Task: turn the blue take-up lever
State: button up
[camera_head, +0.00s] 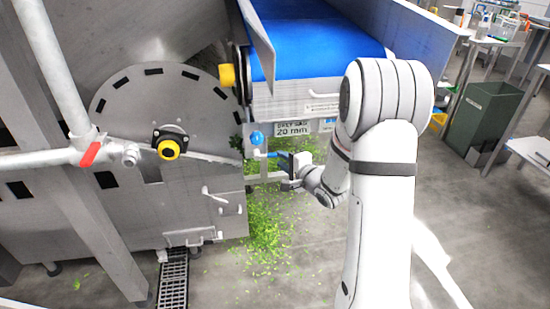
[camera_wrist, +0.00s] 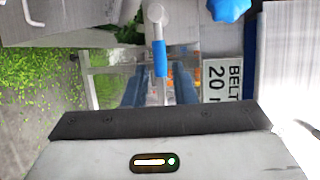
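The blue take-up lever (camera_head: 272,154) is a short rod with a blue sleeve under the end of the conveyor. In the wrist view its blue sleeve (camera_wrist: 160,58) hangs from a grey arm, ahead of my gripper. My gripper (camera_head: 287,168) is just right of the lever in the head view. In the wrist view my gripper (camera_wrist: 159,88) shows two blue-tinted fingers apart, with the lever's line between them. I cannot tell whether either finger touches the sleeve.
A blue knob (camera_head: 256,138) sits just above the lever. A belt sag sign (camera_head: 292,130) is on the frame under the blue conveyor belt (camera_head: 318,45). A steel drum machine (camera_head: 165,100) stands to the left. Green scraps (camera_head: 262,235) cover the floor below.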

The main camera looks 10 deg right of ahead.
aim_at(276, 156)
jog(key=x, duration=0.5)
jog(key=shift+w+b, duration=0.1)
jog(key=shift+b, duration=0.2)
grip_shut()
jog(key=shift+f, duration=0.1)
